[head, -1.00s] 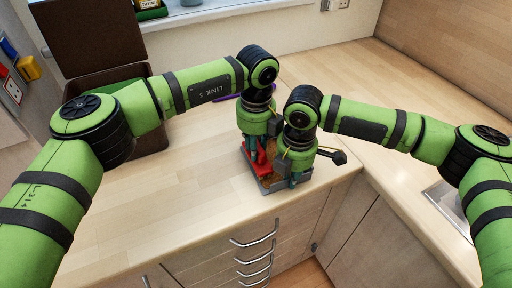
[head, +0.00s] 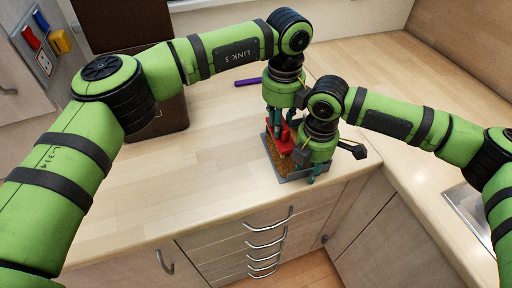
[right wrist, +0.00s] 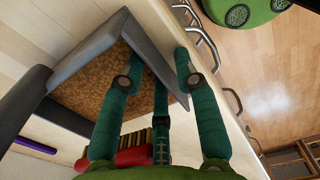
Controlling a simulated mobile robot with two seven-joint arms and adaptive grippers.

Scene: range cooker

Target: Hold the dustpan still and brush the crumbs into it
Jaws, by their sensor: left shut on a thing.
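A grey-rimmed dustpan (head: 270,154) with a brown, grainy inside lies near the counter's front edge. I cannot tell crumbs from its floor. A red brush (head: 284,143) stands over it and shows its bristles in the right wrist view (right wrist: 131,157). My left gripper (head: 278,122) points down, shut on the red brush; its grip is partly hidden. My right gripper (head: 309,172) points down at the dustpan's front right side. In the right wrist view its teal fingers (right wrist: 160,75) stand apart, either side of the dustpan's grey wall (right wrist: 150,48).
A purple rod (head: 248,80) lies on the counter behind the dustpan. A dark brown box (head: 165,108) stands at the back left. Drawers with metal handles (head: 268,241) are below the front edge. The counter (head: 190,185) left of the dustpan is clear.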

